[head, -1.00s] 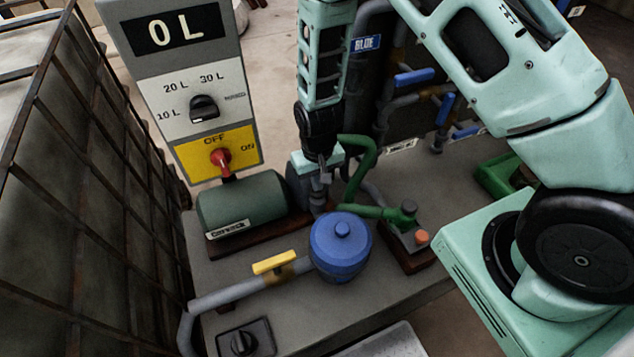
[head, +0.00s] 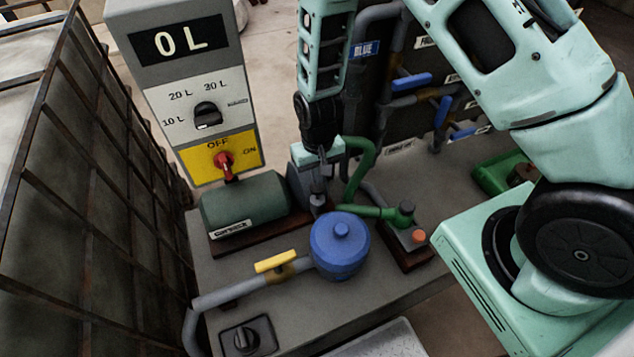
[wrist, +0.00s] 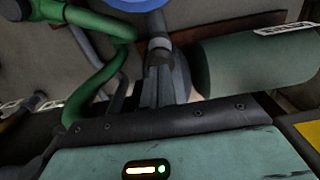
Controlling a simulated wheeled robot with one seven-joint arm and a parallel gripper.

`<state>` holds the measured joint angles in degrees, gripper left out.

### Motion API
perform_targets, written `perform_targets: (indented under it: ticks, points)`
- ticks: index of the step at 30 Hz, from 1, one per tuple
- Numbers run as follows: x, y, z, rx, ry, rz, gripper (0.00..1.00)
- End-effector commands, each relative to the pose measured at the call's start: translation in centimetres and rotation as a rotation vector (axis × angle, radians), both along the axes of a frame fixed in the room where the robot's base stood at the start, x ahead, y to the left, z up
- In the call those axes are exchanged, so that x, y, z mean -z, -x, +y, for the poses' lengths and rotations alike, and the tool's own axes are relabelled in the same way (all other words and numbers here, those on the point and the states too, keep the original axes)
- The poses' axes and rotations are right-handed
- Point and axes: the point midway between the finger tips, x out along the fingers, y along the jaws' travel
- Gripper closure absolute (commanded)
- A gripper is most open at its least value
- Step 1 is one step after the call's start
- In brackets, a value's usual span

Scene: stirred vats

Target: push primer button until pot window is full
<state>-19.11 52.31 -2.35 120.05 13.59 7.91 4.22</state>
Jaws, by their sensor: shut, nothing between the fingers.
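The squat blue pot (head: 340,250), with a round knob on top, stands on the grey bench; no window shows on the side I see. An orange-red button (head: 418,237) sits on a small grey block right of the pot, beside a green pipe fitting. I cannot tell for sure whether it is the primer button. My gripper (head: 319,203) is shut and empty, pointing down just behind the pot, between the green motor and the green hose. In the wrist view, my fingers (wrist: 165,75) show below the pot's blue edge (wrist: 128,4).
A green motor (head: 245,203) lies left of my gripper. The panel (head: 190,90) reads 0 L, with a dial and a red switch. A green hose (head: 368,160) curves close on the right. A yellow-handled valve (head: 275,261) and a black knob (head: 245,339) are in front.

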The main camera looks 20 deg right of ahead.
Motion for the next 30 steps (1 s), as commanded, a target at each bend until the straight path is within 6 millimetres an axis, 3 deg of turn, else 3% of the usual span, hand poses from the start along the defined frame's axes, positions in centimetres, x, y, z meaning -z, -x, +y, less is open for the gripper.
perform_targets:
  ticks: [30]
  points:
    - [3.7, 0.0, 0.0, 0.0, 0.0, -0.001, 1.0]
